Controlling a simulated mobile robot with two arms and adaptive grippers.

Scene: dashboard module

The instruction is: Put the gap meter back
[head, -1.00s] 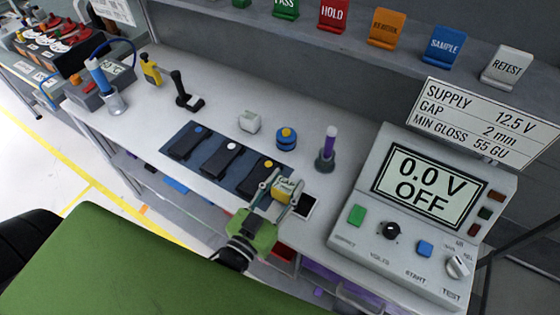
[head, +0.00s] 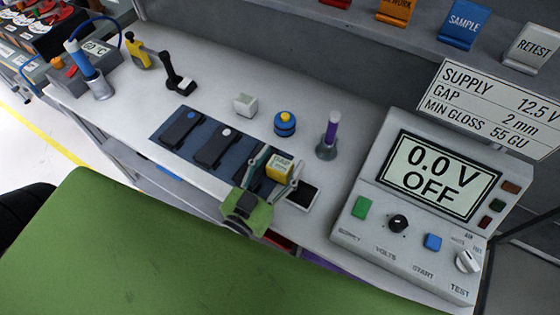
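A small yellow box with a pale face (head: 280,166), seemingly the gap meter, sits between the fingers of my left gripper (head: 276,168). The fingers flank it on both sides and appear closed on it. It appears slightly above the bench, beside a black square pad with a pale edge (head: 302,196). A dark blue mat (head: 192,158) to the left bears black devices, one with a blue dot (head: 181,129) and one with a white dot (head: 215,148). A third is mostly hidden by my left gripper. My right gripper is not in view.
A white cube (head: 245,104), a blue-and-yellow round piece (head: 285,123) and a purple-topped stand (head: 328,138) stand behind the gripper. A test unit (head: 413,215) reading 0.0 V OFF is to the right. A black tool (head: 177,75) stands at the back left.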

